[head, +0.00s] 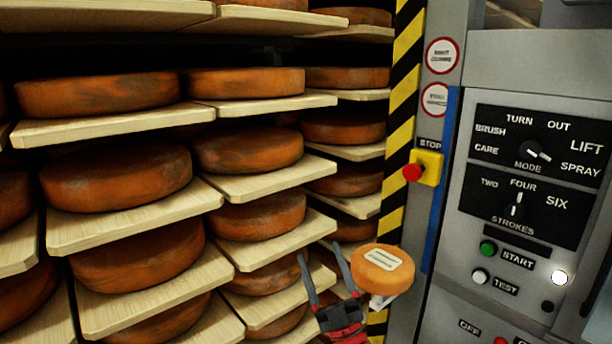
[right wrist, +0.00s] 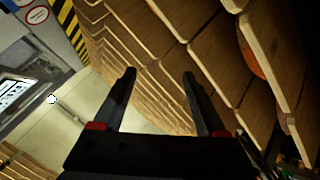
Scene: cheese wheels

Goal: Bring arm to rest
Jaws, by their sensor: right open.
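My right gripper (head: 324,272) is in the lower middle of the head view, in front of the cheese shelves. Its two dark fingers are spread and point up, with nothing between them. In the right wrist view the fingers (right wrist: 160,80) are also apart and empty, with shelf boards beyond them. My left gripper does not show in either view.
Orange-brown cheese wheels (head: 118,182) sit on wooden boards (head: 140,216) at the left. A small labelled cheese (head: 384,284) is just right of my right gripper. A striped post (head: 402,90), a red stop button (head: 411,172) and a control panel (head: 520,205) stand at the right.

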